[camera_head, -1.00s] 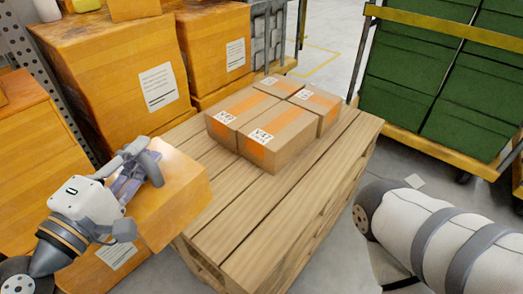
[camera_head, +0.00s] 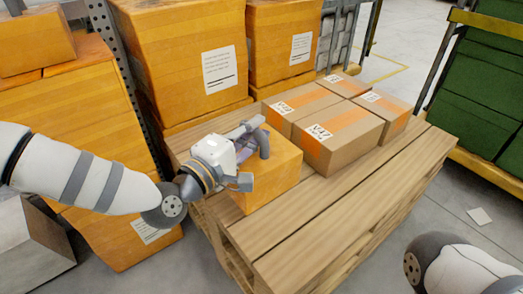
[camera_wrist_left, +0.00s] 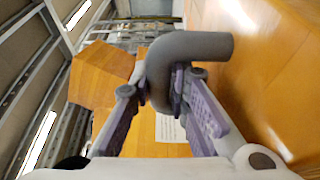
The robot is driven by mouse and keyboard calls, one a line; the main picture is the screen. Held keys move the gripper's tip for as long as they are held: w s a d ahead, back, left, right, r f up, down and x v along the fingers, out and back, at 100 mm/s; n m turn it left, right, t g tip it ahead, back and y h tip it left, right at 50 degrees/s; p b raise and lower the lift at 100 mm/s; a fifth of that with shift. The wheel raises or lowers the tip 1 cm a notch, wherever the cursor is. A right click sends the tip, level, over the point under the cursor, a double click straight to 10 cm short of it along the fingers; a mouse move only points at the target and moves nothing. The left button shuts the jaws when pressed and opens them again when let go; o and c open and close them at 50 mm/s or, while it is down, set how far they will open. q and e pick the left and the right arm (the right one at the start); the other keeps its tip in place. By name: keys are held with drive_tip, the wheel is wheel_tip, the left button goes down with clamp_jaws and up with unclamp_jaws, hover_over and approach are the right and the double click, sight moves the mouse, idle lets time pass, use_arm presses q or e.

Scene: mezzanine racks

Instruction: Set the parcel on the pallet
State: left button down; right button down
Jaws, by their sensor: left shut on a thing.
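The parcel is a yellow-orange box (camera_head: 272,178) with a grey bent handle (camera_head: 264,143) on top. It is at the left part of the wooden pallet (camera_head: 330,215); I cannot tell whether it touches the boards or hangs just above them. My left gripper (camera_head: 243,138) is shut on the handle, over the parcel's left side. In the left wrist view the grey handle (camera_wrist_left: 192,48) sits between the purple finger pads, with the parcel's orange face (camera_wrist_left: 265,60) at right. My right gripper is out of view; only part of that arm shows at lower right.
Several brown cartons with orange tape (camera_head: 340,135) stand together on the pallet's far part, just right of the parcel. Large orange boxes (camera_head: 185,60) stack behind and at left. A cart with green crates (camera_head: 475,90) stands at right. The pallet's near boards are bare.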

sight(275, 133)
use_arm(q)
drive_tip(key=shift+w+d+f, duration=0.5)
drive_tip(key=shift+d+f, duration=0.15)
drive_tip(key=shift+f, duration=0.15)
drive_tip(key=shift+w+d+f+b, duration=0.15)
drive_tip(key=shift+f+b, duration=0.7)
drive_tip(key=shift+f, duration=0.9)
drive_tip(key=shift+f, duration=0.15)
drive_tip(key=c, duration=1.5)
unclamp_jaws()
drive_tip(key=shift+f, duration=0.15)
drive_tip(key=shift+c, duration=0.2)
drive_tip(key=shift+s+a+r, duration=0.2)
drive_tip(key=shift+s+r, duration=0.05)
drive_tip(key=shift+s, duration=0.05)
drive_tip(key=p+v, duration=0.2)
drive_tip(key=v, duration=0.9)
drive_tip(key=shift+p, duration=0.3)
